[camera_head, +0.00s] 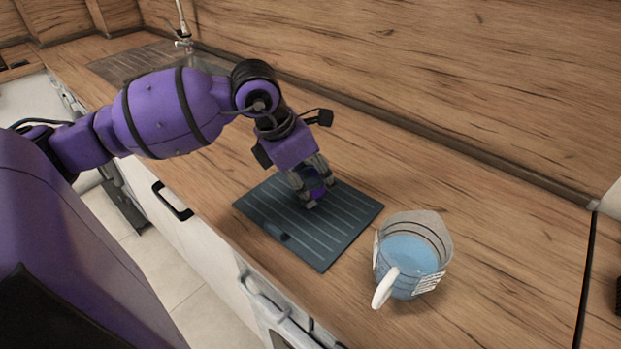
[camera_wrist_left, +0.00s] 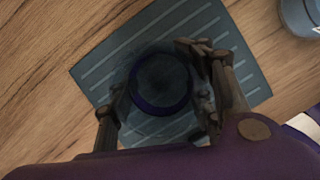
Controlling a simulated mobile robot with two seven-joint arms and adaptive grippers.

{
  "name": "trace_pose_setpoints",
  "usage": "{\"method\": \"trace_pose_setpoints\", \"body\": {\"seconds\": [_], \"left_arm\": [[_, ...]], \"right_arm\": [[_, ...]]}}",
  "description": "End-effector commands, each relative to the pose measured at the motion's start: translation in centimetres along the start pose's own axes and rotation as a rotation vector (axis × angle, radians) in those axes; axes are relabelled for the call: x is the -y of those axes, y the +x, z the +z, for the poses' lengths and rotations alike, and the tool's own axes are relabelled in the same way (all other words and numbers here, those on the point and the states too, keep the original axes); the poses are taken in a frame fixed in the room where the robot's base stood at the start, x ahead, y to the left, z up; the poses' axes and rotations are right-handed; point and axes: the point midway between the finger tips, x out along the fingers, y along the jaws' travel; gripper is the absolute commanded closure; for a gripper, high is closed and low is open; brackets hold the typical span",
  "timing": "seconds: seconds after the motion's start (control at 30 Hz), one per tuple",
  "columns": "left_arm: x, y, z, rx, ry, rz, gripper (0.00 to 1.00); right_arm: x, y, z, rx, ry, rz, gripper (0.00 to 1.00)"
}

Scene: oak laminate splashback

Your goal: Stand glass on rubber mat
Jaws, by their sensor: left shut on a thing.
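The rubber mat (camera_head: 328,248) is a dark grey-green ribbed sheet lying flat on the wooden worktop. It also shows in the left wrist view (camera_wrist_left: 172,25). My left gripper (camera_head: 315,192) points down over the mat, its fingers closed around the sides of a dark blue-purple glass. The glass shows round from above in the left wrist view (camera_wrist_left: 160,85), between the two fingers. In the head view the fingers hide most of it. It is upright or nearly so, low over the mat; I cannot tell whether its base touches. My right gripper is not in view.
A clear measuring jug (camera_head: 410,258) with a white handle and blue contents stands just right of the mat. A sink with a tap (camera_head: 183,40) is at the back left. The wooden splashback runs behind. The worktop behind the mat is clear.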

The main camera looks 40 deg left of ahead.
Motion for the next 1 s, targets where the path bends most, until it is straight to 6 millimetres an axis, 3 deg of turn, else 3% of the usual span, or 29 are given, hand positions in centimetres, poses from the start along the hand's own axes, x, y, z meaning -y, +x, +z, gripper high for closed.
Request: {"method": "trace_pose_setpoints", "body": {"seconds": [0.33, 0.37, 0.5, 0.83, 1.0], "left_arm": [[0.0, 0.4, -0.1, 0.001, 0.0, 0.001, 0.86], [0.0, 0.4, -0.1, 0.001, 0.0, 0.001, 0.51], [0.0, 0.3, -0.1, 0.001, 0.0, 0.001, 0.33], [0.0, 0.1, 0.0, 0.002, 0.0, 0.001, 0.32], [-0.1, -1.5, 0.0, 0.001, 0.0, 0.004, 0.32]], "right_arm": [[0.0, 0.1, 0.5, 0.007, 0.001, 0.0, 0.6], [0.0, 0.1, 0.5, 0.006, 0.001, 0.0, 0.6], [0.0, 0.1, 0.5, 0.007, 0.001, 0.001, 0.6], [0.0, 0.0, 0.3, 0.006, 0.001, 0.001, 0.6], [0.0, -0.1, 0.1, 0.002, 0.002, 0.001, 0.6]]}}
